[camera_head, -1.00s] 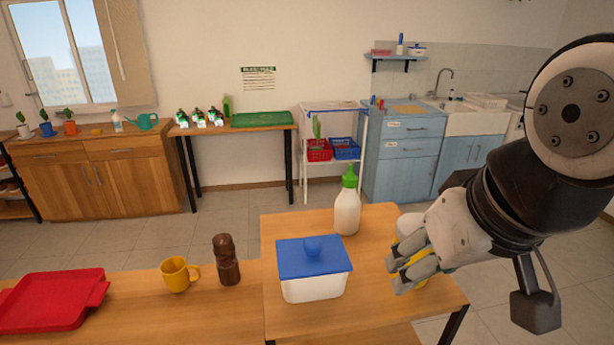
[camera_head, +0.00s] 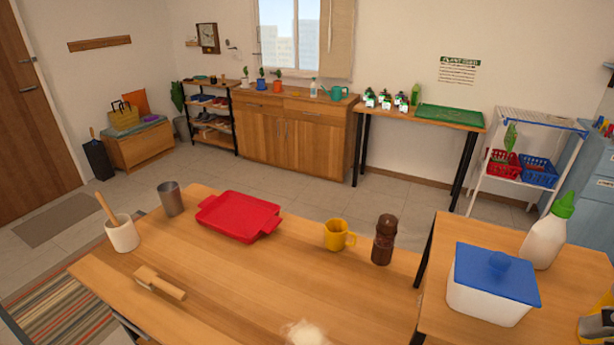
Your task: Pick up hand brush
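The hand brush (camera_head: 160,284) lies on the wooden table at the front left. It has a light wooden handle pointing right and a blocky, pale head at its left end. Its bristles cannot be made out clearly. Nothing is touching it from above. My gripper does not show clearly in the current head view, so its distance from the brush cannot be told.
On the brush's table (camera_head: 240,285) stand a utensil crock (camera_head: 122,235), metal cup (camera_head: 170,199), red tray (camera_head: 238,216), yellow mug (camera_head: 338,235) and brown grinder (camera_head: 384,240). White powder (camera_head: 306,333) lies at the front. A blue-lidded box (camera_head: 493,285) stands right.

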